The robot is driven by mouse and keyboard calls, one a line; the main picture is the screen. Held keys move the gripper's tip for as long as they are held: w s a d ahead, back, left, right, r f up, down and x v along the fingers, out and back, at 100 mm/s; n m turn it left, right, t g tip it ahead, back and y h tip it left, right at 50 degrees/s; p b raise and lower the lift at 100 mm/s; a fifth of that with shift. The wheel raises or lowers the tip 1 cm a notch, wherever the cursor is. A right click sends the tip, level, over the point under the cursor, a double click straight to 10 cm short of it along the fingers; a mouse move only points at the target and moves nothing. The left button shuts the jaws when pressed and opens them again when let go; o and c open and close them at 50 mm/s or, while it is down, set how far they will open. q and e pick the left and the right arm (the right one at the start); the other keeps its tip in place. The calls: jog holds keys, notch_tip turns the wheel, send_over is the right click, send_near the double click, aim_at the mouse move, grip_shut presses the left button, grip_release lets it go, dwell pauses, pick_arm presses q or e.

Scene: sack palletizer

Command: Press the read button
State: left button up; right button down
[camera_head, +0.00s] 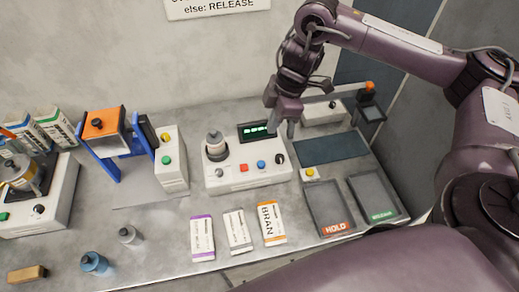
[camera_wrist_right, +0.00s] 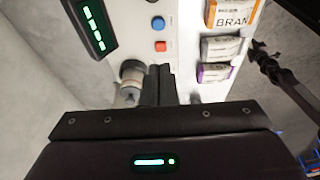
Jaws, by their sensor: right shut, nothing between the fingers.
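A white instrument box (camera_head: 250,176) stands mid-bench with a green-lit display (camera_head: 256,131), a red button (camera_head: 244,168), a blue button (camera_head: 261,164) and a black knob (camera_head: 279,159). Button labels are too small to read, so I cannot tell which is the read button. My right gripper (camera_head: 281,122) is shut and empty above the box, in front of the display's right end. In the right wrist view its fingertips (camera_wrist_right: 158,72) point toward the red button (camera_wrist_right: 161,46), with the blue button (camera_wrist_right: 157,22) beyond. A dark arm at that view's right edge may be my left one; its jaws are unclear.
A grey-topped cylinder (camera_head: 215,146) stands on the box's left. Three packets, one the BRAN packet (camera_head: 270,222), lie in front. The HOLD tray (camera_head: 325,205) and a green-labelled tray (camera_head: 377,197) lie right. A blue-orange stand (camera_head: 105,140) is left.

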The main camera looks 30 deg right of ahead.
jog(key=b, duration=0.3)
send_over(260, 163)
jog(key=f, duration=1)
jog(key=shift+s+d+f, duration=0.15)
jog(key=shift+s+f, duration=0.05)
jog(key=shift+d+f+p, duration=0.15)
jog(key=shift+f+p, duration=0.3)
jog(key=shift+f, duration=0.5)
jog(key=shift+d+f, duration=0.1)
jog(key=shift+f, duration=0.6)
pick_arm(q)
jog(key=shift+w+f, duration=0.4)
jog(key=shift+f, duration=0.45)
